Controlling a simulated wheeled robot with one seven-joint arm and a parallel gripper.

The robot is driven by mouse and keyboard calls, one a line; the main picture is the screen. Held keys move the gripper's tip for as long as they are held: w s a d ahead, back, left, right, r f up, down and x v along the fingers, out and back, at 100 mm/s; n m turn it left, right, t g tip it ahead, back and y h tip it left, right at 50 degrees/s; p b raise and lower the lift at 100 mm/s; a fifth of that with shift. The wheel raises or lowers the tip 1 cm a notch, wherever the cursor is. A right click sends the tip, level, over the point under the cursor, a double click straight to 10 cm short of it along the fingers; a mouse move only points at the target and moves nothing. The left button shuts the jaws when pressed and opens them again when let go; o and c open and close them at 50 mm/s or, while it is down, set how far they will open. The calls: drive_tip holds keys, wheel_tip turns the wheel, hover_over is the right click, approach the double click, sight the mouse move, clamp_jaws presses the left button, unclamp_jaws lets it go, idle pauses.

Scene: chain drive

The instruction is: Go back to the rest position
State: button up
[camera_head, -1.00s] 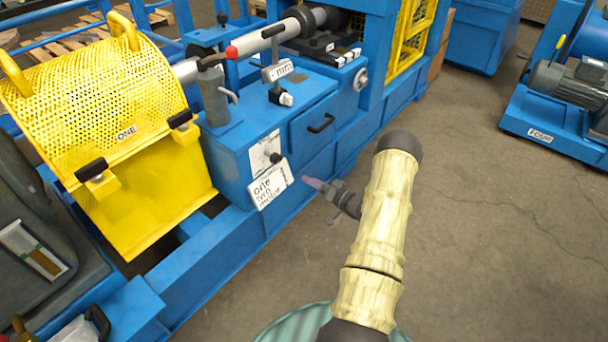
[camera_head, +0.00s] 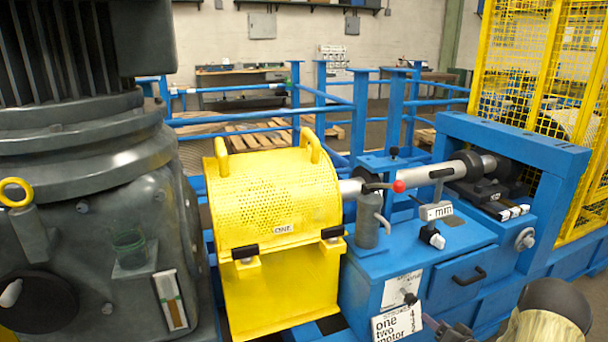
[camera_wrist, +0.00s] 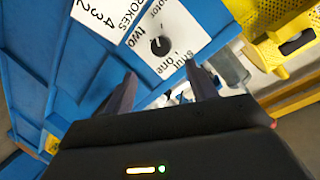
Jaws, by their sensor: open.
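My gripper (camera_head: 436,325) is at the bottom edge of the head view, just right of the "one two motor" label on the blue machine (camera_head: 425,260). In the wrist view my gripper (camera_wrist: 163,85) shows two dark fingers spread apart with nothing between them. They point toward a white panel with a black knob (camera_wrist: 159,46). The same knob (camera_head: 410,299) shows in the head view above the label (camera_head: 397,325). The fingers look apart from the knob. Part of my arm fills the lower right corner of the head view, and most of it is out of frame.
A yellow perforated guard (camera_head: 275,205) stands left of the blue machine. A large grey motor housing (camera_head: 90,200) fills the left side. A lever with a red ball (camera_head: 398,186) sticks out above the blue cabinet. A yellow mesh fence (camera_head: 545,90) stands at the right.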

drive_tip(key=s+a+r+n+g+h, duration=0.2)
drive_tip(key=a+r+g+h, duration=0.25)
drive_tip(key=a+r, duration=0.5)
drive_tip(key=s+a+r+n+g, duration=0.1)
drive_tip(key=s+a+r+g, duration=0.3)
drive_tip(key=s+a, duration=0.55)
drive_tip(key=s+a+r+n+g, duration=0.1)
drive_tip(key=s+a+r+g, duration=0.3)
drive_tip(key=s, duration=1)
wheel_tip(320, 180, up, 27)
drive_tip(key=a+p, duration=0.1)
drive_tip(key=p, duration=2.8)
drive_tip(key=shift+w+t+y, duration=0.25)
drive_tip(key=shift+t+y, duration=0.1)
